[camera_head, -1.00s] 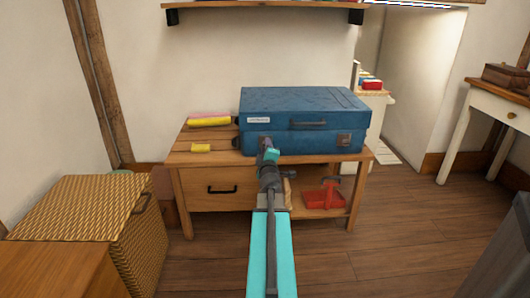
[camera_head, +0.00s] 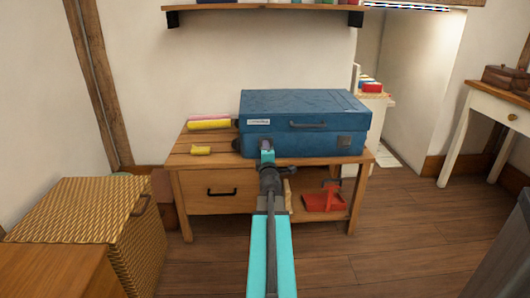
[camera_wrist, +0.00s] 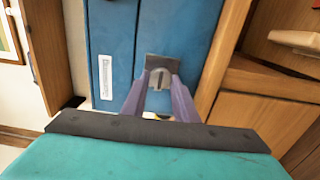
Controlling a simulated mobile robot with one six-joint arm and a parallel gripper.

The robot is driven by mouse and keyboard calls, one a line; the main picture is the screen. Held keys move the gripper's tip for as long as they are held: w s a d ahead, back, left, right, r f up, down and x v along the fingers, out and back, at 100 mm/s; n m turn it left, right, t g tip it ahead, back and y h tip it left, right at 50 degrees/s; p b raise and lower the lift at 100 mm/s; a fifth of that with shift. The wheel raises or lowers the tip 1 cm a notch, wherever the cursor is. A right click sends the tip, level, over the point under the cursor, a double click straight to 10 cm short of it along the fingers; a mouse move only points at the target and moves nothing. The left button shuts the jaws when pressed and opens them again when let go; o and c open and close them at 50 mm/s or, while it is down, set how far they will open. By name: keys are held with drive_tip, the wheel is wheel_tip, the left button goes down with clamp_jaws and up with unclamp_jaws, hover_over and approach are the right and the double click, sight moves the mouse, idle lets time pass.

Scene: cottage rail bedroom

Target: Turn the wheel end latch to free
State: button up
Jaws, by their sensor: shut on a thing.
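The blue suitcase (camera_head: 300,108) lies flat on the wooden bench, with dark wheels (camera_head: 237,145) at its left end. My gripper (camera_head: 266,144) is at the left front of the case, the wheel end, and hides the latch there in the head view. In the wrist view, my gripper (camera_wrist: 161,75) has its two purple fingers closed on either side of the round grey wheel end latch (camera_wrist: 160,79). The latch has a dark bar across its face and sits on a grey plate. The other latch (camera_head: 344,142) is at the right front, clear of my gripper.
The bench (camera_head: 185,160) has a drawer and a lower shelf holding a red object (camera_head: 322,200). Yellow items (camera_head: 208,124) lie left of the case. A wicker hamper (camera_head: 110,220) stands at left. A wall shelf (camera_head: 260,5) is above.

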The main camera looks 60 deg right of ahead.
drive_tip(key=o, duration=1)
drive_tip(key=shift+a, duration=0.15)
